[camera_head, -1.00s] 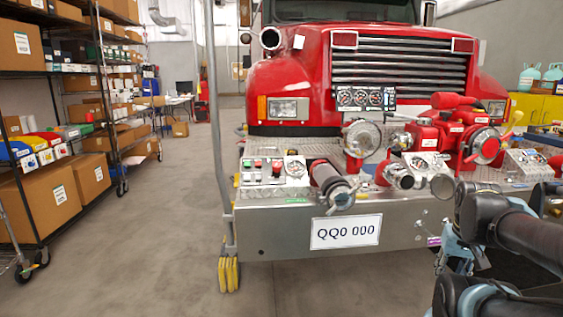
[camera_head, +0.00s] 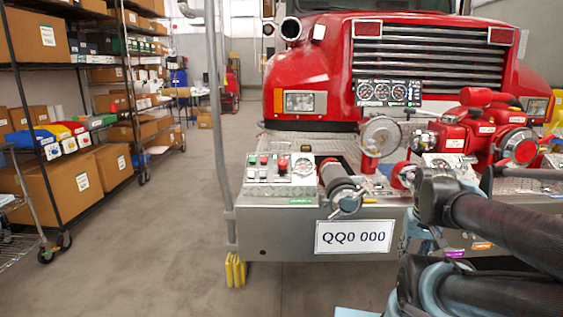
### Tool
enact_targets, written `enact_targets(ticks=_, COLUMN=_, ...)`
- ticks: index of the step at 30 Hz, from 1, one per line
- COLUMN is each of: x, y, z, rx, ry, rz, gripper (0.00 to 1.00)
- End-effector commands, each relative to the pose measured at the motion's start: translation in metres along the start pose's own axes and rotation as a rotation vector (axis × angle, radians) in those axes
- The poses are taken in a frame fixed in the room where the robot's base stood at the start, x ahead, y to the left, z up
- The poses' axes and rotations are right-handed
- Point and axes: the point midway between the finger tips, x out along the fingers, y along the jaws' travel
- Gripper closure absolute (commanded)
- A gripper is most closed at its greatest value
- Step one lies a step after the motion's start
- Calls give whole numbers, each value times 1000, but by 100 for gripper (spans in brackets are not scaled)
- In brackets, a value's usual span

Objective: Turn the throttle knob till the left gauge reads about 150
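A black gauge panel (camera_head: 388,80) with several round dials stands above the bumper of the red fire truck. Its left gauge (camera_head: 365,92) has a dark face, and its reading is too small to make out. A light control box (camera_head: 257,175) sits on the left of the bumper. It carries a red knob (camera_head: 283,164), small coloured buttons and a white-faced dial (camera_head: 303,167). I cannot tell which control is the throttle knob. My arm's dark links fill the lower right. No gripper fingers show, so their opening cannot be seen.
A capped black pipe (camera_head: 340,186) juts out beside the control box. A red pump (camera_head: 483,135) with valves stands at right. A grey vertical post (camera_head: 219,120) rises at the bumper's left end. Shelves of boxes (camera_head: 107,165) line the left; the floor (camera_head: 165,235) between is clear.

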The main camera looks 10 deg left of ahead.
Motion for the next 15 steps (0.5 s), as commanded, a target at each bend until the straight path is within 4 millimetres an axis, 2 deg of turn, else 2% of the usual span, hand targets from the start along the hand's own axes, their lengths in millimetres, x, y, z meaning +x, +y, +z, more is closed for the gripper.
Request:
enact_targets(ticks=1, x=0, y=0, z=0, rx=0, ry=1, rz=0, gripper=55)
enact_targets(ticks=3, x=-8, y=0, z=2, rx=-3, ry=23, rz=0, gripper=44)
enact_targets(ticks=5, x=-14, y=0, z=-9, rx=-9, ry=50, rz=1, gripper=44)
enact_targets(ticks=8, x=-31, y=0, z=-47, rx=-33, ry=129, rz=4, gripper=44)
enact_targets(ticks=11, x=-59, y=-3, z=-101, rx=-97, ry=238, rz=11, gripper=44)
enact_targets(ticks=12, x=-72, y=-7, z=-123, rx=-143, ry=277, rz=16, gripper=44)
enact_targets(ticks=15, x=-101, y=-22, z=-171, rx=-315, ry=342, rz=35, gripper=44)
